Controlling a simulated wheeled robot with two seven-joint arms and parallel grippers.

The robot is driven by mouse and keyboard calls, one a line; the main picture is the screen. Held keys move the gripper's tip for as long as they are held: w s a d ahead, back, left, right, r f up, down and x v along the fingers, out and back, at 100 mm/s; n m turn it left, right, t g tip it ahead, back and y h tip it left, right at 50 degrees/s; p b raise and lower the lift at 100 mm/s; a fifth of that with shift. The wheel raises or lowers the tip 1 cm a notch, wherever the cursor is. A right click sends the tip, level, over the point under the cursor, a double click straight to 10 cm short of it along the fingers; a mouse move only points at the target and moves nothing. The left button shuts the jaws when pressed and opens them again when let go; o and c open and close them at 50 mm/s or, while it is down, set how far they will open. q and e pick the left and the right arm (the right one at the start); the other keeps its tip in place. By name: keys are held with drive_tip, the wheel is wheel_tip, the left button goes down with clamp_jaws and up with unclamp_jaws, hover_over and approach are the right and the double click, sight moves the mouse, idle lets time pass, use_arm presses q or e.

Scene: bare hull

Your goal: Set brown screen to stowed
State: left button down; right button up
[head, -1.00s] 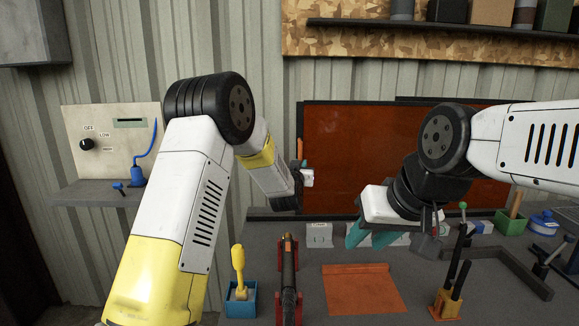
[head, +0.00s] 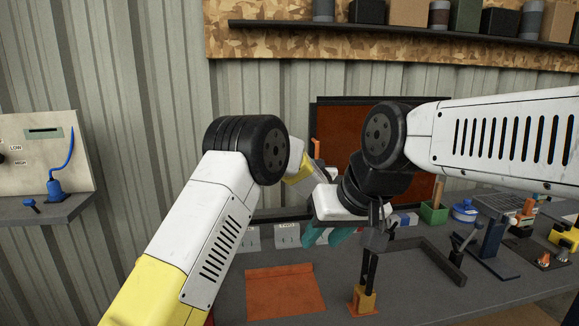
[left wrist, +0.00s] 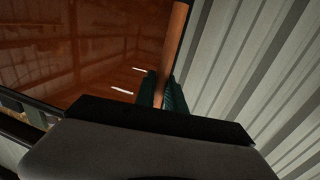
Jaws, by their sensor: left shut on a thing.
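The brown screen (head: 345,128) is a see-through reddish-brown panel in a dark frame, upright at the back of the bench. Its right part is hidden behind my right arm. An orange upright handle (head: 317,149) is at its left edge. In the left wrist view the handle (left wrist: 176,45) runs between the green fingers of my left gripper (left wrist: 163,93), which is shut on it, with the screen (left wrist: 85,50) to the left. In the head view, my arms mostly hide that gripper. My right gripper (head: 326,236) is open and empty, its teal fingers apart above the bench.
An orange mat (head: 284,292) lies on the bench (head: 405,285). A yellow-based tool holder (head: 364,299) and a dark angled bar (head: 440,262) are near my right gripper. A green box (head: 433,213) is farther right. A shelf (head: 420,31) hangs above.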

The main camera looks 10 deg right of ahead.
use_arm(q)
drive_tip(key=d, duration=0.3)
drive_tip(key=shift+s+d, duration=0.1)
drive_tip(key=c, duration=1.4)
unclamp_jaws()
drive_tip(key=shift+d, duration=0.15)
drive_tip(key=s+a, duration=0.1)
drive_tip(key=s, duration=0.6)
drive_tip(key=shift+s+a, duration=0.25)
drive_tip(key=shift+a, duration=0.15)
